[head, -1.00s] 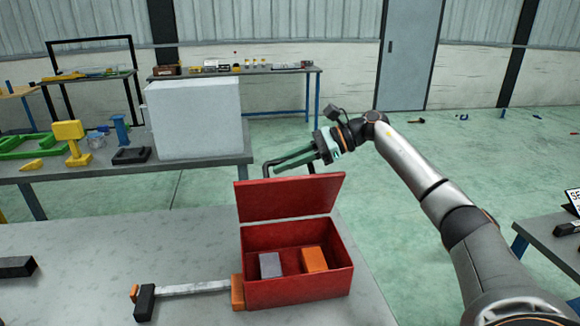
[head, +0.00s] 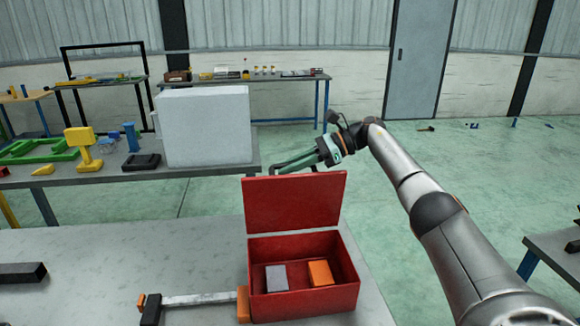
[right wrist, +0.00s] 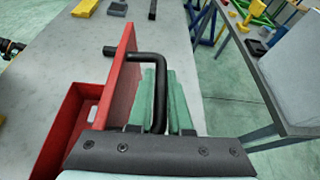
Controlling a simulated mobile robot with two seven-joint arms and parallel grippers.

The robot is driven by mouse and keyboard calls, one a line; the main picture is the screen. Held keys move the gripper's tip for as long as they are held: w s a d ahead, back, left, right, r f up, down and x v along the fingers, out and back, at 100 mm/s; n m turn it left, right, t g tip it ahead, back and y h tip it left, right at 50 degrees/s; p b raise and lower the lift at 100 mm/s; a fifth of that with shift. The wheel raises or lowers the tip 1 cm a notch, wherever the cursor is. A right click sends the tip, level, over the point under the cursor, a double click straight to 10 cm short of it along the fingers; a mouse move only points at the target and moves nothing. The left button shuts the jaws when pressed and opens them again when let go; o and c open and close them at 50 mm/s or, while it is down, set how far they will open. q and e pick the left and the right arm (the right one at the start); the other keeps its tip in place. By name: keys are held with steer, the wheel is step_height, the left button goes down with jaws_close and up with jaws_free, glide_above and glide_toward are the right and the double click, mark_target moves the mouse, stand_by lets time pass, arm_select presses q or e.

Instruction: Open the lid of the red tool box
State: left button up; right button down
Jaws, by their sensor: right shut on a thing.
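The red tool box (head: 305,302) stands on the grey table with its lid (head: 293,204) raised about upright at the back. Inside lie a grey block (head: 276,278) and an orange block (head: 320,273). My right gripper (head: 288,169) is behind the top of the lid. The right wrist view shows its green fingers (right wrist: 165,105) shut on the black lid handle (right wrist: 158,85), a bent bar fixed to the lid's outer face. The lid (right wrist: 122,85) and part of the box (right wrist: 70,120) show left of the fingers there. My left gripper is not in view.
A long metal clamp (head: 195,300) lies against the box's left side, with an orange jaw touching or close to it. A black bar (head: 22,273) lies at the table's left. Behind stands another bench with a large pale box (head: 205,127).

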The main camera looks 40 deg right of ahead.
steer(key=shift+f, duration=0.1)
stand_by(0.4)
steer(key=c, duration=0.8)
jaws_free()
steer(key=shift+c, duration=0.2)
steer(key=shift+d, duration=0.15)
steer(key=v, duration=0.5)
steer(key=shift+s+d+r+b, duration=0.1)
steer(key=shift+d+r+b, duration=0.2)
steer(key=shift+b, duration=0.1)
steer(key=shift+v, duration=0.8)
steer(key=shift+f, duration=0.1)
